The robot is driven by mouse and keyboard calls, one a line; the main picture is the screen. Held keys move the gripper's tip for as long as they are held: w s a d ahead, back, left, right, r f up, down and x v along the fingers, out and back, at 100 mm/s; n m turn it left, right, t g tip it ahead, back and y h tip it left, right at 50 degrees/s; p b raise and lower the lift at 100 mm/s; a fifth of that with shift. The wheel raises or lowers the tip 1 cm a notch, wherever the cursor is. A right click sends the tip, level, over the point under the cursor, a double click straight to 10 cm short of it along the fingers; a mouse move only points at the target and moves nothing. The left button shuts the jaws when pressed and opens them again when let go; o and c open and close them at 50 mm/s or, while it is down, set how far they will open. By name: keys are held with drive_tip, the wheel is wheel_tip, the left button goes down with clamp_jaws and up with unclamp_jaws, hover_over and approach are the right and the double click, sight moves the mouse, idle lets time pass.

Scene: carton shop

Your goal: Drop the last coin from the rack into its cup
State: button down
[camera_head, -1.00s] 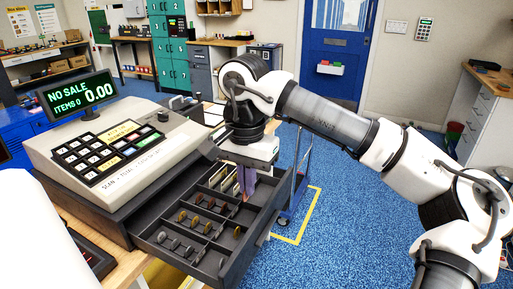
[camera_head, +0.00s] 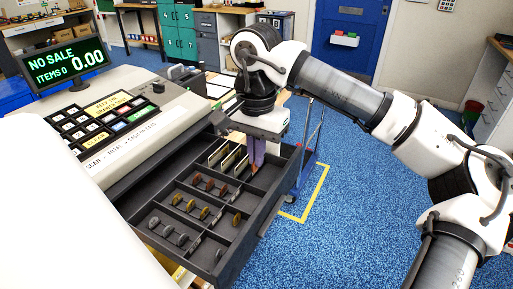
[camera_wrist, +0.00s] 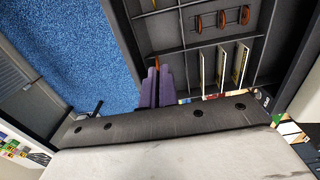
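The open cash drawer (camera_head: 262,207) holds a rack with rows of coins standing on edge. Copper coins (camera_head: 209,185) form the upper row, gold coins (camera_head: 190,205) the middle and silver coins (camera_head: 168,232) the front. Cups line the drawer's right side; a gold coin (camera_head: 237,219) stands in the middle one. My gripper (camera_head: 256,162) points down over the far right cup. Its purple fingers are close together, with a copper coin (camera_wrist: 157,62) edge-on at their tips in the wrist view. Its exact height above the cup floor is unclear.
The till (camera_head: 120,110) with its NO SALE display (camera_head: 66,62) stands behind and left of the drawer. Upright bill-like cards (camera_head: 227,158) stand in the far slots beside my fingers. Blue floor (camera_head: 370,190) lies open to the right.

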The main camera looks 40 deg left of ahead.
wheel_tip(320, 180, down, 2)
drive_tip(key=shift+f+b, duration=0.15)
drive_tip(key=shift+b, duration=0.35)
drive_tip(key=c, duration=2.1)
unclamp_jaws()
drive_tip(key=o, duration=0.5)
drive_tip(key=shift+r, duration=0.2)
wheel_tip(320, 180, up, 14)
drive_tip(key=shift+f, duration=0.25)
